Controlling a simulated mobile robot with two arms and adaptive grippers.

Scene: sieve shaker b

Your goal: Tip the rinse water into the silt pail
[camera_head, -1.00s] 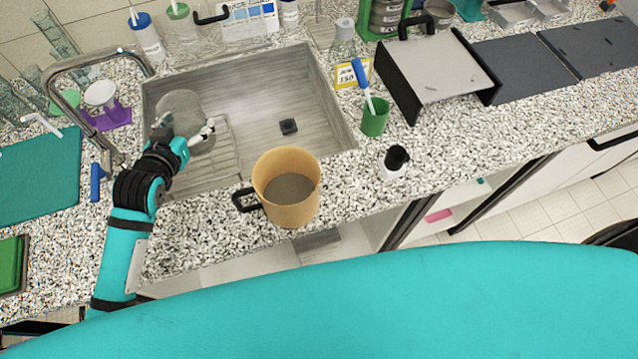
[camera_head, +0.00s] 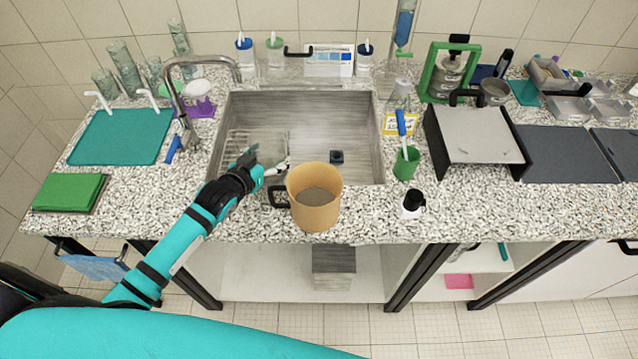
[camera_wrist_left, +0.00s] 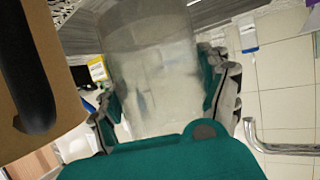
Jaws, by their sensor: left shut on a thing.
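The silt pail (camera_head: 302,212) is tan with a black handle and stands upright at the counter's front edge, with grey-brown silt (camera_head: 317,196) inside. My left gripper (camera_head: 274,165) is shut on a clear, see-through vessel (camera_head: 270,148) over the front of the sink, just left of and behind the pail. In the left wrist view the clear vessel (camera_wrist_left: 150,75) sits between the fingers, and the pail (camera_wrist_left: 62,88) with its black handle is close at the left. I cannot make out the water level in the vessel. My right gripper is not in view.
The sink (camera_head: 310,120) has a curved faucet (camera_head: 205,62) at its left. A green cup with a blue-handled brush (camera_head: 405,163) and a white bottle with a black cap (camera_head: 412,205) stand right of the pail. A teal mat (camera_head: 120,137) lies on the left.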

